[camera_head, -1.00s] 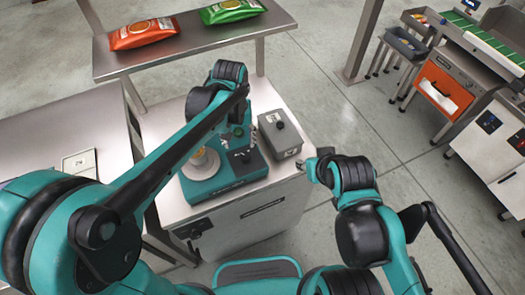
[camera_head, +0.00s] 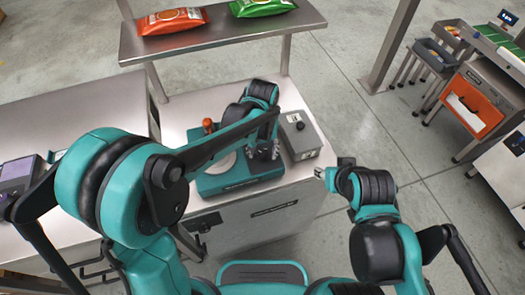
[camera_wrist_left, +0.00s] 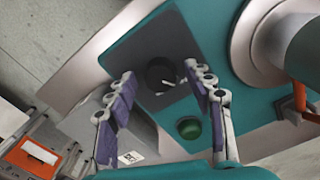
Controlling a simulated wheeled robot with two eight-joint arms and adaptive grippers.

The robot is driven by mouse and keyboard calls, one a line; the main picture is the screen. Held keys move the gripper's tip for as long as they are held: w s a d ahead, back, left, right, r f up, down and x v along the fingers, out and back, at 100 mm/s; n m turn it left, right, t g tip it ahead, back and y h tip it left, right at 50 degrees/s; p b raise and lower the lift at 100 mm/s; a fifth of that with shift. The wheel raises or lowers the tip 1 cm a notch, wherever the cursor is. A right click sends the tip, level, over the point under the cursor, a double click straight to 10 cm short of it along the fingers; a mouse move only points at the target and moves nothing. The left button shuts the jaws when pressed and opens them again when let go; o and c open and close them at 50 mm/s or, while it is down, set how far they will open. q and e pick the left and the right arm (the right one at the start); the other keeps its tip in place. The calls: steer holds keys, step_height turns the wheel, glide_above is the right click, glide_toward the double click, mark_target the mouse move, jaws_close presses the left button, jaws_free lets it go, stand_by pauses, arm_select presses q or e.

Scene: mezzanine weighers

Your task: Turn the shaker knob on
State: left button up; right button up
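The shaker (camera_head: 220,186) has a teal base and stands on the steel cabinet top in the head view. In the left wrist view its round black knob (camera_wrist_left: 162,74), with a pale pointer mark, sits on a dark panel (camera_wrist_left: 150,50). A green button (camera_wrist_left: 188,128) lies nearby on the teal base. My left gripper (camera_head: 264,152) is over the panel end of the shaker and hides the knob there. In the wrist view its fingers (camera_wrist_left: 160,80) are open, one on each side of the knob, with visible gaps. My right gripper (camera_head: 322,174) is beside the cabinet's right edge; its fingers are unclear.
A grey box (camera_head: 300,136) with a black knob stands close to the right of the shaker. A shelf (camera_head: 215,38) with an orange bag (camera_head: 172,20) and a green bag (camera_head: 263,7) is behind. An orange-fronted machine (camera_head: 472,100) stands far right across open floor.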

arm_select(q)
steer(key=c, duration=1.1)
